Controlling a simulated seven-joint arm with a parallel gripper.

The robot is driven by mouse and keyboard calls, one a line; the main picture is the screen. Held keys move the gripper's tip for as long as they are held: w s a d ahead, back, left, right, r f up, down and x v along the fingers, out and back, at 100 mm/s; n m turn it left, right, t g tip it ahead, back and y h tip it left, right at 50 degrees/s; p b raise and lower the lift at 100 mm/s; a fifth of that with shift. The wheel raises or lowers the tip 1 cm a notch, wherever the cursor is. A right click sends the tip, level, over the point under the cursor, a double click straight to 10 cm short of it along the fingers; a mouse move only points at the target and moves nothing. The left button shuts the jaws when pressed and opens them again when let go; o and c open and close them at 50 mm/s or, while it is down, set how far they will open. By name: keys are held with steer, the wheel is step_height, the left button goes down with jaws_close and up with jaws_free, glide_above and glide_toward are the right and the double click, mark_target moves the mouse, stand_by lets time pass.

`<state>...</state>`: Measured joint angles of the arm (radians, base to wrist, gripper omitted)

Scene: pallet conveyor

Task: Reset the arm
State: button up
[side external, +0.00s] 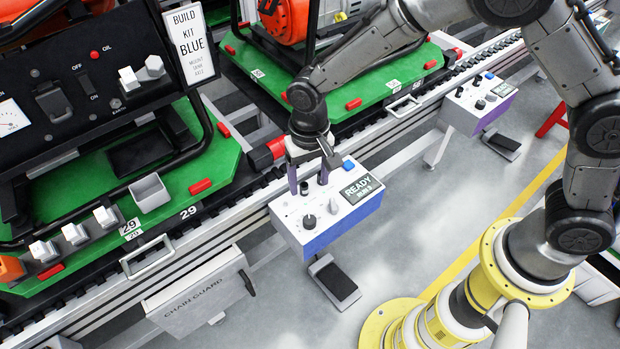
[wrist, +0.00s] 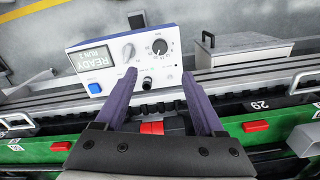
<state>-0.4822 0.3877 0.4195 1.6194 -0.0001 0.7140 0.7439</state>
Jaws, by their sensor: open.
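My gripper (side external: 309,187) is open and points down at the near control box (side external: 290,215), which has a white top and a blue front. The wrist view shows its two purple fingers (wrist: 160,75) spread apart with nothing held. A small black knob (side external: 304,188) appears between the fingers, and it shows in the wrist view too (wrist: 147,83). I cannot tell how far above the panel the fingertips are. The box's screen (side external: 362,189) reads READY, with a smaller line under it. A blue button (side external: 349,165) and a larger dark dial (side external: 309,221) are also on the panel.
The conveyor rail (side external: 225,228) runs behind the box, with green pallets (side external: 205,170) carrying machines. A BUILD KIT BLUE sign (side external: 190,45) stands upright at the left. A chain guard (side external: 197,302) and a foot pedal (side external: 335,280) are below. A second control box (side external: 492,108) stands farther right.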

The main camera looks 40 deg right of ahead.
steer(key=s+d+r+m+t+y, duration=0.1)
steer(key=d+r+t, duration=0.1)
steer(key=d+r, duration=0.65)
steer(key=s+d+r+m+t, duration=0.15)
steer(key=d+r, duration=0.25)
steer(key=r, duration=0.9)
steer(key=s+d+r+n+t, duration=0.1)
steer(key=s+d+r, duration=0.15)
steer(key=s, duration=0.35)
steer(key=s+d+r+n+t, duration=0.1)
steer(key=s+d+r+t, duration=0.1)
steer(key=s+d, duration=0.3)
steer(key=s+f+n+h, duration=0.1)
steer(key=s+f+n, duration=0.2)
steer(key=s, duration=0.5)
steer(key=shift+s+f+g, duration=0.35)
steer(key=shift+f+g, duration=0.1)
steer(key=shift+f, duration=0.35)
steer(key=shift+d+n, duration=0.1)
steer(key=shift+n, duration=0.15)
